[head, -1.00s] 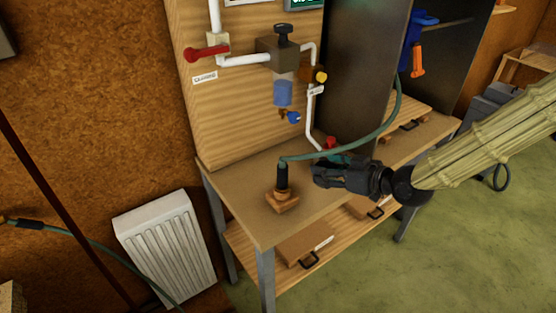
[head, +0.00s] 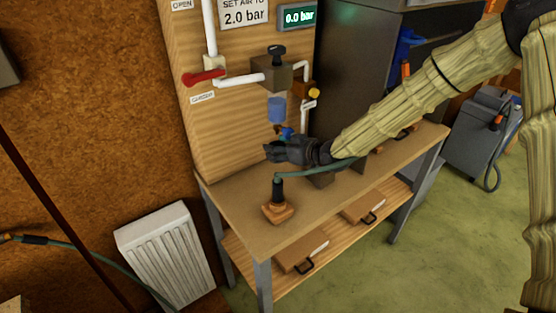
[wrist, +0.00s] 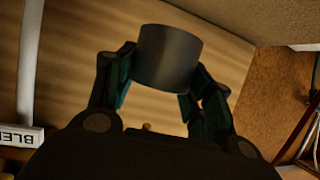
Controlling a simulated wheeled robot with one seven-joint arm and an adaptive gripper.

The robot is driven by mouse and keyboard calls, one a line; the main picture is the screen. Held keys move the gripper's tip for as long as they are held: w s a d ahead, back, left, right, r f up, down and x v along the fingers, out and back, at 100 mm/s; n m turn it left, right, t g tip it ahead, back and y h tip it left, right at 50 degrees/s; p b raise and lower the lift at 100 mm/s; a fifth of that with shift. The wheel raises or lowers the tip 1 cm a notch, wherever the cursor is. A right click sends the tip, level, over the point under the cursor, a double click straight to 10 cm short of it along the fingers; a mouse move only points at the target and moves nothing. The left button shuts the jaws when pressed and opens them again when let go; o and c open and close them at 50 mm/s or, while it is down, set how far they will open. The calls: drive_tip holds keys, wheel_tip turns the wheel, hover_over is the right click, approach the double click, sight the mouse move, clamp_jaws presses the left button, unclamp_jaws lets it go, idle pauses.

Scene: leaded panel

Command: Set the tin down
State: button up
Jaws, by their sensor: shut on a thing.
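In the wrist view the tin (wrist: 168,60), a plain dark grey cylinder, sits between the two fingers of my gripper (wrist: 165,82), which is shut on it. In the head view my gripper (head: 272,151) is above the bench top (head: 240,205), in front of the board's lower pipework. The tin cannot be made out there against the dark fingers. I see no contact between the tin and the bench.
A black-handled tool (head: 277,190) with a green hose stands in a wooden block (head: 277,212) on the bench, below my gripper. The pipe board (head: 225,130) rises behind. Bench top left and front of the block is clear. A white radiator (head: 165,255) stands left.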

wheel_tip(320, 180, down, 3)
drive_tip(key=shift+d+f+p, duration=0.1)
drive_tip(key=shift+p, duration=0.4)
drive_tip(key=shift+s+f+p, duration=0.1)
drive_tip(key=shift+f+p, duration=0.5)
drive_tip(key=shift+f, duration=0.55)
drive_tip(key=shift+w+f+p, duration=0.25)
drive_tip(key=shift+f+p, duration=0.3)
drive_tip(key=shift+f, duration=0.1)
drive_tip(key=shift+a+f, duration=0.1)
drive_tip(key=shift+a, duration=0.1)
drive_tip(key=shift+f, duration=0.15)
drive_tip(key=o, duration=0.8)
drive_tip(key=shift+r, duration=0.2)
drive_tip(key=b+v, duration=0.3)
drive_tip(key=v, duration=0.9)
drive_tip(key=shift+f+b, duration=0.1)
drive_tip(key=shift+b, duration=0.25)
